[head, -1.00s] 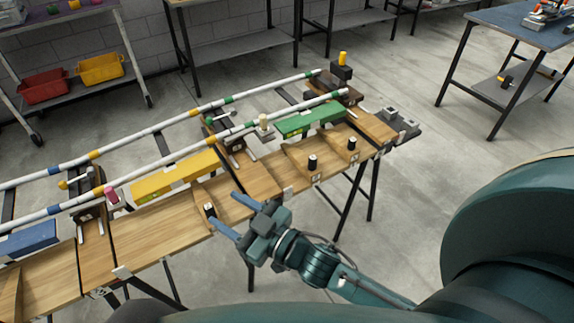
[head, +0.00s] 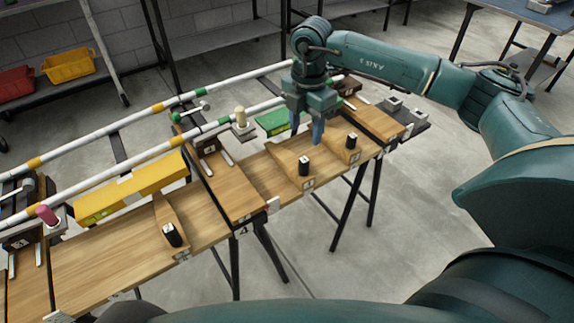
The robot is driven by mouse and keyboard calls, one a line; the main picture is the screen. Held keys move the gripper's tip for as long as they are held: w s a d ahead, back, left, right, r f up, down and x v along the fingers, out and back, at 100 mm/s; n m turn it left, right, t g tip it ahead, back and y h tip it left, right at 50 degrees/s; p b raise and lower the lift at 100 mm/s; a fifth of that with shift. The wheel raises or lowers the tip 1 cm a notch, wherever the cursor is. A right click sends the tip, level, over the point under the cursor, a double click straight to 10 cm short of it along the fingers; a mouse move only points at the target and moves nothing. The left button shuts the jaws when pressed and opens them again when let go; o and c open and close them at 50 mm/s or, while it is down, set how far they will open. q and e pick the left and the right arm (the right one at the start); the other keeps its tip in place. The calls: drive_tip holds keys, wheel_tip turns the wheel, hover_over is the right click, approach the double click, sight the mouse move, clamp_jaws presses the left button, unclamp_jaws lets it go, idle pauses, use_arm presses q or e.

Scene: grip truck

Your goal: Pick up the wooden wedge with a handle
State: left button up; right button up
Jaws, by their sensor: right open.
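Three wooden wedges with dark handles are on the plank table. One wedge (head: 284,157) is at the middle right, its dark handle standing up at its front end. A second wedge (head: 336,140) is to its right. A third wedge (head: 160,209) is at the left, in front of the yellow block. My right gripper (head: 306,134) points down, open and empty, with its blue fingers above and between the two right-hand wedges. Its exact height over the table is hard to tell. My left gripper is not in view.
A yellow block (head: 135,188) and a green block (head: 268,123) lie along the back of the table (head: 110,254). Striped pipes (head: 110,183) run behind them.

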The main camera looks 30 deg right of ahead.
sight(304, 159)
wheel_tip(304, 159, down, 7)
drive_tip(key=shift+s+d+r, duration=0.1)
drive_tip(key=shift+d, duration=0.05)
drive_tip(key=shift+w+f+b, duration=0.2)
drive_tip(key=shift+f+b, duration=0.15)
drive_tip(key=shift+f, duration=2.55)
drive_tip(key=shift+c, duration=0.4)
clamp_jaws()
